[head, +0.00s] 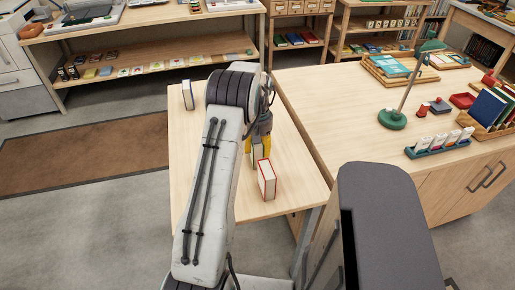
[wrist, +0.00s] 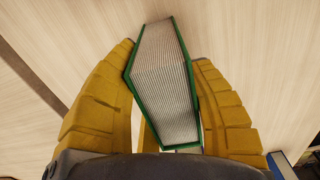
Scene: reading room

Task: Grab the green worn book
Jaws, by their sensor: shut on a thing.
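The green book (wrist: 165,85) stands between the two yellow fingers of my gripper (wrist: 166,58) in the wrist view. Its green cover edges frame pale pages that face the camera. My gripper is shut on it, with a finger on each side. In the head view my gripper (head: 257,148) is over the small light wooden table, and a strip of the green book (head: 257,155) shows beneath the yellow fingers. My arm hides part of it there. I cannot tell whether the book touches the tabletop.
A red-edged book (head: 267,181) stands close in front on the same table (head: 290,187). A blue-edged book (head: 187,96) stands at its far left. A larger desk (head: 335,105) on the right holds a green lamp (head: 393,118) and trays. The small table's front right is bare.

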